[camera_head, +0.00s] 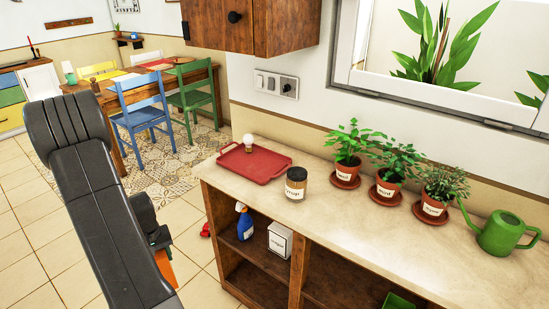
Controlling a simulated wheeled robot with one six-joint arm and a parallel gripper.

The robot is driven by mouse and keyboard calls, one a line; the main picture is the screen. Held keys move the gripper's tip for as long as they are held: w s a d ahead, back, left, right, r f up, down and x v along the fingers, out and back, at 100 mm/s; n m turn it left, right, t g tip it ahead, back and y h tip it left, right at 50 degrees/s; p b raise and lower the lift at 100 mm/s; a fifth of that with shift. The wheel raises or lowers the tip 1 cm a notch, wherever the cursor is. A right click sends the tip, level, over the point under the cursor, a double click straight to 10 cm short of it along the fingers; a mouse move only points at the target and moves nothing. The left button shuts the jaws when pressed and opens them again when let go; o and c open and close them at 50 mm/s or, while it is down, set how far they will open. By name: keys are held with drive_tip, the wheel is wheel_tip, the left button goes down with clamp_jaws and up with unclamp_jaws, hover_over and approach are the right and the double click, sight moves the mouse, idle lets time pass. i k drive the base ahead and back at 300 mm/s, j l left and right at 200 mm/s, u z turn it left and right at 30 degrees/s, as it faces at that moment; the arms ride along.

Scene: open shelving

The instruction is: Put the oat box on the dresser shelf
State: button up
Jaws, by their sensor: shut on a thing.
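My arm comes up from the bottom left and bends down, and my gripper (161,240) shows only partly behind it. It is shut on an orange box (166,266), mostly hidden by my arm; no label on it can be read, so I cannot confirm that it is the oat box. The box is held left of the wooden open shelving (298,255), apart from it. A dresser with a white door and yellow, green and blue drawers (12,98) stands at the far left, partly cut off; I cannot tell which piece is the task's dresser.
On the counter (345,240) are a red tray (262,172) with a bulb-like item, a jar (296,184), three potted plants and a green watering can (503,232). A blue spray bottle (244,224) and white box (280,240) occupy the shelf below. Table and chairs stand behind.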

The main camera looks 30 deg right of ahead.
sight(348, 291)
drive_tip(key=k+j+z, duration=0.1)
drive_tip(key=z, duration=0.6)
